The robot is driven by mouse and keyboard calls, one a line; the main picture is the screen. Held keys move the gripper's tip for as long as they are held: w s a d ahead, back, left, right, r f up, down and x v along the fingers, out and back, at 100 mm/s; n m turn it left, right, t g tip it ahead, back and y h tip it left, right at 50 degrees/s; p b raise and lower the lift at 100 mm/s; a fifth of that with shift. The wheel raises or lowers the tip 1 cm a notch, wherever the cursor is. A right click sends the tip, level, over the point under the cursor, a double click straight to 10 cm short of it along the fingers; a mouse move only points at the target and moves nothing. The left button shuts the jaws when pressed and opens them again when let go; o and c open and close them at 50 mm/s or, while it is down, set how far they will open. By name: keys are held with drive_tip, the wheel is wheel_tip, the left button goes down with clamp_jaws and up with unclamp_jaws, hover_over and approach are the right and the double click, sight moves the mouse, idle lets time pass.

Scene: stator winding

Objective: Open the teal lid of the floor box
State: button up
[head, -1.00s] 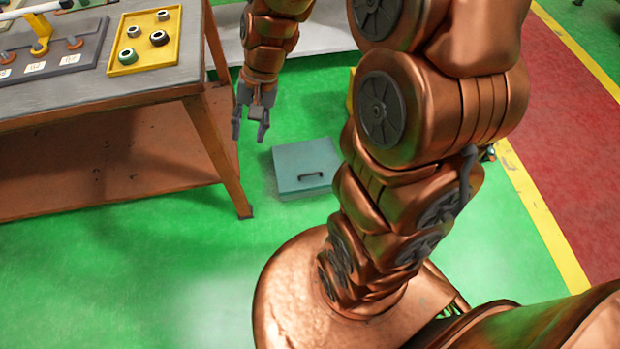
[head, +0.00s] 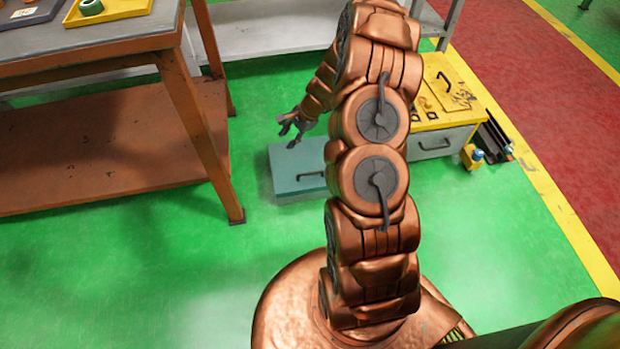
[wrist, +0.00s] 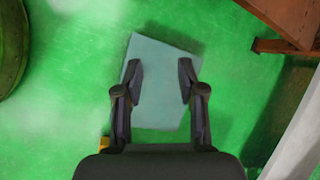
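The floor box with its teal lid (head: 285,160) stands on the green floor, right of the workbench leg. The lid is shut, with a dark handle (head: 311,175) near its front edge. My arm hides the box's right part. My gripper (head: 288,134) is at the box's back left in the head view, apparently above the lid. In the wrist view my gripper (wrist: 160,80) is open and empty, its two fingers apart over the teal lid (wrist: 165,55). The handle cannot be made out there.
The workbench (head: 95,70) stands at the left, its leg (head: 200,130) near the box. A yellow-topped cabinet (head: 445,90) with a grey drawer stands at the right, with small items beside it. A grey shelf (head: 270,40) is behind. The floor in front of the box is clear.

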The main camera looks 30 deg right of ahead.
sight(308, 173)
drive_tip(key=s+d+f+m+h+b, duration=0.1)
drive_tip(key=d+f+m+b, duration=0.1)
drive_tip(key=d+f, duration=0.5)
drive_tip(key=s+d+f+m+h+b, duration=0.1)
drive_tip(key=s+d+f+m+b, duration=0.15)
drive_tip(key=f, duration=0.85)
drive_tip(key=b+x, duration=0.1)
drive_tip(key=x, duration=0.1)
drive_tip(key=b+x, duration=0.1)
drive_tip(key=x, duration=0.2)
drive_tip(key=w+b+x, duration=0.1)
drive_tip(key=x, duration=0.2)
drive_tip(key=shift+d+r, duration=0.1)
drive_tip(key=shift+r, duration=0.05)
drive_tip(key=shift+c, duration=0.3)
clamp_jaws()
